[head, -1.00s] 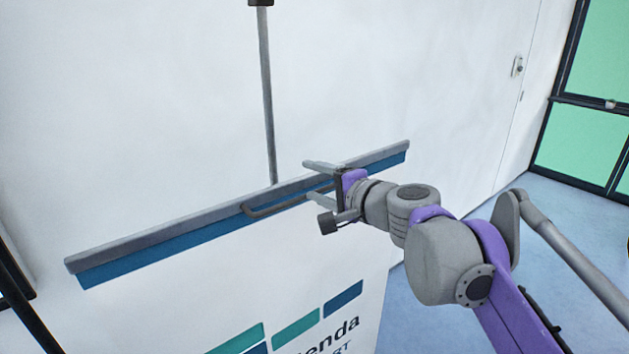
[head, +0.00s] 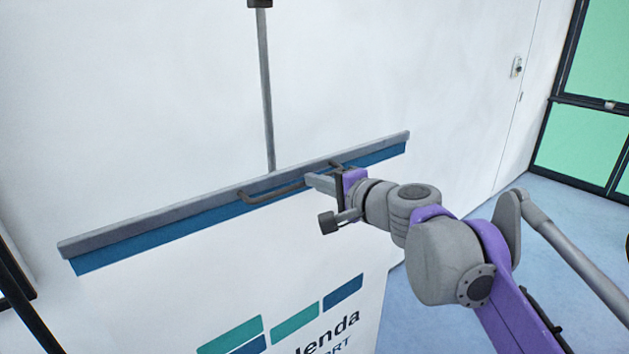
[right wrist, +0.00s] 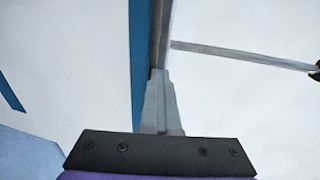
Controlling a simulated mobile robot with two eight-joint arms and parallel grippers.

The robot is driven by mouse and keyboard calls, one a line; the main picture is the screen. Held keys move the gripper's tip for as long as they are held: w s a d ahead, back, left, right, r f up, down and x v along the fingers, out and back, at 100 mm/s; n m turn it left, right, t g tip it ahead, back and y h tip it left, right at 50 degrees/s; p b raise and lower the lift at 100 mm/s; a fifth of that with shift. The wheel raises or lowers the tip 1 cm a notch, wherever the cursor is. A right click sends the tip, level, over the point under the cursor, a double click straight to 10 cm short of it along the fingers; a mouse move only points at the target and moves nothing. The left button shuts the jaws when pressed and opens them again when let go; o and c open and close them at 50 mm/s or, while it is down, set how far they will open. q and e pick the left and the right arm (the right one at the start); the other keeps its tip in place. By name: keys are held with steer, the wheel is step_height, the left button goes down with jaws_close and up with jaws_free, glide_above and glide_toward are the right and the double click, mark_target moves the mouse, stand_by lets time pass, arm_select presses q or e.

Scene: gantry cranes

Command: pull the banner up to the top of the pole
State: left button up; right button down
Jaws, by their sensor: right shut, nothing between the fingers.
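The banner (head: 300,250) is white with a blue band and a printed logo, hanging from a grey top rail (head: 150,228). A dark loop handle (head: 262,197) sits at the middle of the rail. The thin grey pole (head: 265,90) rises behind the rail to a dark fitting (head: 260,3) at the picture's top edge. My right gripper (head: 312,181) is shut, with its fingertips at the right part of the handle. In the right wrist view the closed fingers (right wrist: 161,100) point at the rail; the handle is not visible there. My left gripper is not in view.
A white wall (head: 430,70) stands behind the banner. A dark-framed glazed door or window (head: 590,135) with green panes is at the right. Blue floor (head: 570,230) is open at the right.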

steer(key=c, duration=1.6)
jaws_free()
steer(key=shift+w+a, duration=0.25)
steer(key=shift+a, duration=0.1)
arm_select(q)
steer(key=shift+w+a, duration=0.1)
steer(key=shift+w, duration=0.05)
arm_select(e)
steer(key=c, duration=0.9)
jaws_free()
steer(key=shift+w+a+f, duration=0.1)
steer(key=shift+w, duration=0.05)
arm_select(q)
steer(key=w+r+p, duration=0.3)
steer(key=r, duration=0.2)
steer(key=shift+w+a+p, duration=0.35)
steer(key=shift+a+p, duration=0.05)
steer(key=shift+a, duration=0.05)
arm_select(e)
steer(key=shift+v, duration=5.3)
steer(key=shift+w, duration=0.1)
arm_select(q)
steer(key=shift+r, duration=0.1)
